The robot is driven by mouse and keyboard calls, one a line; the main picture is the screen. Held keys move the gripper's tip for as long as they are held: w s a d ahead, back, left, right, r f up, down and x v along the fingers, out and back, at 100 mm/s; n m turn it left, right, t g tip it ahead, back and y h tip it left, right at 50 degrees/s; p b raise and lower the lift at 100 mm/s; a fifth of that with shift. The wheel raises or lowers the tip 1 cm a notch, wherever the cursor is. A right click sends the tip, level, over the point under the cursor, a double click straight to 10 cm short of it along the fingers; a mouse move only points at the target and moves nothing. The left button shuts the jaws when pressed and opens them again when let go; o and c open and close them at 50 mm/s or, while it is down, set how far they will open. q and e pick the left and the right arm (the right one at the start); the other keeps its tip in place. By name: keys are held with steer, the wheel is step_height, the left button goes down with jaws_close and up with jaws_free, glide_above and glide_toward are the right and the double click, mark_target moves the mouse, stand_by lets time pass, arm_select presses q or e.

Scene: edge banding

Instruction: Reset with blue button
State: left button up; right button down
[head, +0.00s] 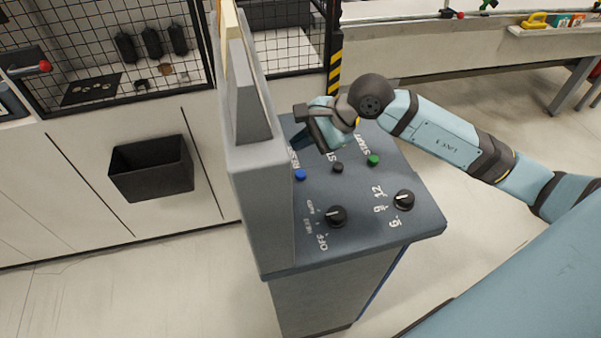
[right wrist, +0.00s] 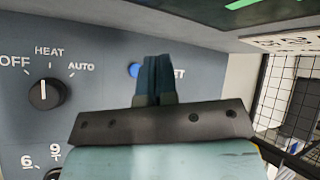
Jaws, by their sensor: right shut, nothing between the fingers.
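The blue button (head: 300,175) is on the grey control panel (head: 285,235), beside the lettering RESET, which is partly covered. My right gripper (head: 300,141) is above the panel near the blue button, with its fingers together and nothing held. In the right wrist view the closed fingertips (right wrist: 155,62) overlap the right side of the blue button (right wrist: 134,70). I cannot tell whether they touch it. My left gripper is not in view.
The panel also has a green button (head: 373,160), a black button (head: 338,167), a mode knob (head: 336,216) and a number knob (head: 404,199). A tall grey housing (head: 262,190) rises along the panel's left side. A black bin (head: 151,168) hangs on the white cabinet.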

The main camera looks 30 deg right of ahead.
steer(key=b, duration=0.3)
glide_above(302, 175)
step_height(302, 175, down, 6)
steer(key=shift+r, duration=0.2)
steer(key=shift+f, duration=0.45)
steer(key=shift+f+b, duration=0.1)
steer(key=shift+b, duration=0.25)
stand_by(0.9)
steer(key=shift+f+b, duration=0.3)
steer(key=shift+b, duration=0.3)
steer(key=shift+f+b, duration=0.5)
steer(key=shift+b, duration=0.1)
stand_by(0.6)
steer(key=shift+r, duration=0.9)
